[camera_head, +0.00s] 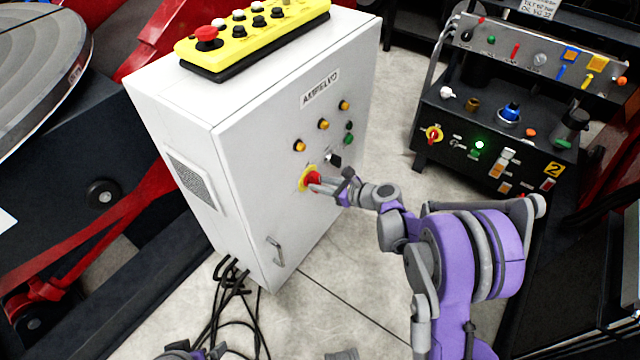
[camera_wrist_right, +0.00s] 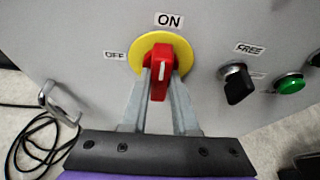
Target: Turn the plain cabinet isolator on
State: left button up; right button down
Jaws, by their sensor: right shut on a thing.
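The plain cabinet (camera_head: 255,170) is a white box with a front door. Its isolator (camera_head: 306,178) is a red handle on a yellow disc, low on the door. In the right wrist view the isolator handle (camera_wrist_right: 158,60) stands roughly upright, in line with the ON label (camera_wrist_right: 169,20) above; the OFF label (camera_wrist_right: 115,55) is to its left. My right gripper (camera_head: 318,184) is shut on the red handle, with a finger on each side of it in the right wrist view (camera_wrist_right: 158,92). My left gripper does not show clearly; only a bit of arm shows at the bottom edge.
A yellow pendant (camera_head: 255,38) with a red mushroom button lies on the cabinet top. Another control panel (camera_head: 500,130) with its own red-yellow switch stands at right. Cables (camera_head: 232,310) lie below left.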

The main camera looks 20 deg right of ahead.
jog(key=shift+m, duration=0.3)
dwell(0.4)
jog(key=c, duration=0.7)
grip_release()
jog(key=p+v, duration=0.2)
jog(key=v, duration=0.9)
jog(key=shift+w, duration=0.15)
